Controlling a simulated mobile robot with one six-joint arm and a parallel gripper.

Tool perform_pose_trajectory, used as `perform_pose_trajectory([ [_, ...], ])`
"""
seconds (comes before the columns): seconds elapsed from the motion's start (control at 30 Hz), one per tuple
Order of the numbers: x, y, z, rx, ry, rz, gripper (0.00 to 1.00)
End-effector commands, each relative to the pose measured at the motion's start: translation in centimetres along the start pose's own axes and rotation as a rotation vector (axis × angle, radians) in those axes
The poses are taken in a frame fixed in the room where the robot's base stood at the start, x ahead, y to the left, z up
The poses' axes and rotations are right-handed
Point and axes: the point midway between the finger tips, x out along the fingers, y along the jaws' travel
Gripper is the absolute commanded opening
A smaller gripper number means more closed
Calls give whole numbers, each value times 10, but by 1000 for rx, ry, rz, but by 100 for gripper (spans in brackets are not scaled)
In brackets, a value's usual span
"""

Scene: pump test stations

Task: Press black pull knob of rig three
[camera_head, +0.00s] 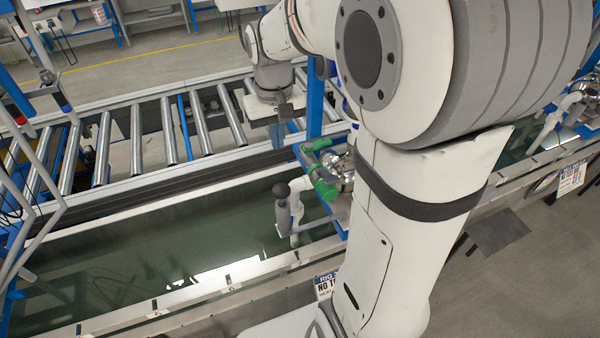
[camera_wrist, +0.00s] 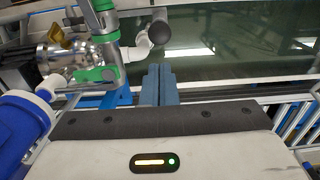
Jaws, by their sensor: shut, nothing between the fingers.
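In the wrist view the black knob (camera_wrist: 159,34) is just beyond my fingertips, with a visible gap in the picture. My gripper (camera_wrist: 159,70) has its blue-grey fingers together and empty, pointing toward the knob. The rig sign (camera_head: 326,283) is partly hidden by my arm, so its number cannot be read. My arm also hides part of the rig.
Green valve handles (camera_head: 325,185) and metal pump parts (camera_wrist: 62,57) are left of the knob in the wrist view. A blue cylinder (camera_wrist: 25,125) is close at lower left there. A roller conveyor (camera_head: 135,140) runs behind the trough (camera_head: 120,245). Another rig sign (camera_head: 572,178) is at right.

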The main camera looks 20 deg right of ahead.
Motion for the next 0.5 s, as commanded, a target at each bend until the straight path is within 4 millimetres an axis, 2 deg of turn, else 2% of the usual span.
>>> perform_pose_trajectory([
  [0.33,6,0,0,0,-4,0,0],
  [0.5,29,0,1,0,-8,0,0],
])
